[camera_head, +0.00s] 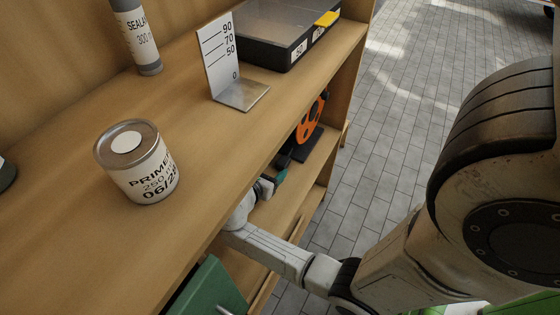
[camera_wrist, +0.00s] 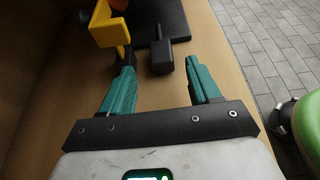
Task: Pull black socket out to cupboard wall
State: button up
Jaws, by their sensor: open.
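The black socket (camera_wrist: 161,58) is a small dark block with a thin stem on its far side, in the wrist view. It lies just beyond the fingertips, roughly between their lines. My gripper (camera_wrist: 159,72) is open, its two teal fingers apart with nothing between them. In the camera_head view my gripper (camera_head: 277,178) reaches into the lower shelf of the cupboard. An orange reel (camera_head: 310,120) stands there on a black base (camera_wrist: 172,20). I cannot make out the socket clearly in the camera_head view.
A yellow bracket (camera_wrist: 104,28) stands close ahead of the left finger. The upper shelf (camera_head: 225,135) holds a primer tin (camera_head: 150,180), a scale plate (camera_head: 220,60), a black case (camera_head: 275,40) and a sealant tube (camera_head: 140,35). A green object (camera_head: 205,292) is below my arm.

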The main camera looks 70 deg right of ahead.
aim_at(283, 162)
jog(key=b+x, duration=0.1)
jog(key=x, duration=0.7)
jog(key=shift+b, duration=0.3)
jog(key=shift+c, duration=0.4)
grip_shut()
jog(key=shift+a, duration=0.2)
